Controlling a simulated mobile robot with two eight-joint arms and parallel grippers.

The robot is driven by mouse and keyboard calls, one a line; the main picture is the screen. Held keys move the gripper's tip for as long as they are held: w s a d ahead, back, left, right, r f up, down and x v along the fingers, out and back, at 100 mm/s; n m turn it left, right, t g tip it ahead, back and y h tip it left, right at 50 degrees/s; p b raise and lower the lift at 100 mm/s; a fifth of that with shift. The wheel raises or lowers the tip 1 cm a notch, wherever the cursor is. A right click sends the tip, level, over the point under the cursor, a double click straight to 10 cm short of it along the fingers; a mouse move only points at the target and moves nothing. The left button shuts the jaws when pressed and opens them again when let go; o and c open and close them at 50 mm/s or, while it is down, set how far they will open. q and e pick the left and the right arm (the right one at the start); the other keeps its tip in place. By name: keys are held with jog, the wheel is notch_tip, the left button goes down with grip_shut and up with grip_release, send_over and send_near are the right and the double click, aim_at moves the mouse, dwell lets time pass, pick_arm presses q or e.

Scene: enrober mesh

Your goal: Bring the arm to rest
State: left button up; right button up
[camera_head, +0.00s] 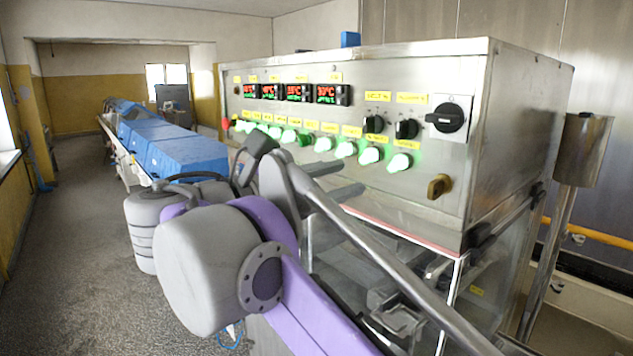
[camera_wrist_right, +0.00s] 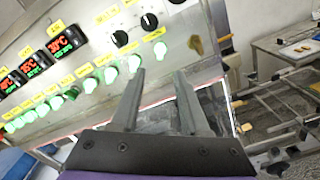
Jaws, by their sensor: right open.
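My right arm, with grey and purple links, reaches up in front of a steel control cabinet (camera_head: 440,80). My right gripper (camera_head: 352,177) is in front of the cabinet's lower front, just below the row of lit green buttons (camera_head: 345,149). In the right wrist view, its two grey fingers (camera_wrist_right: 160,75) stand apart with nothing between them. They point toward the cabinet front, which also shows there (camera_wrist_right: 195,20). I cannot tell the exact gap between the fingertips and the panel. My left gripper is not in view.
The panel carries red temperature displays (camera_head: 298,93), black knobs (camera_head: 448,118) and a brass-coloured latch (camera_head: 439,187). A conveyor line with blue covers (camera_head: 185,155) runs back at the left. Open grey floor (camera_head: 75,240) lies left of it. A steel post (camera_head: 545,260) stands at the right.

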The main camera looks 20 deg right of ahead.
jog(key=s+d+f+m+g+y, duration=0.1)
jog(key=s+d+f+m+y, duration=0.15)
jog(key=f, duration=0.65)
jog(key=s+d+f+m+g+y, duration=0.1)
jog(key=d+f+y, duration=0.15)
jog(key=f, duration=0.65)
jog(key=s+d+f+m+y, duration=0.1)
jog(key=f+m+y, duration=0.15)
jog(key=f, duration=0.75)
jog(key=s+a+f+m+y, duration=0.1)
jog(key=s+f+m+y, duration=0.2)
jog(key=f, duration=0.4)
jog(key=s+a+f+m+t+y, duration=0.1)
jog(key=s+a+f+m+y, duration=0.1)
jog(key=f, duration=0.6)
jog(key=s+a+f+m+y, duration=0.2)
jog(key=s+f+m+y, duration=0.2)
jog(key=f, duration=0.4)
jog(key=shift+a+f+m, duration=0.2)
jog(key=shift+m, duration=0.4)
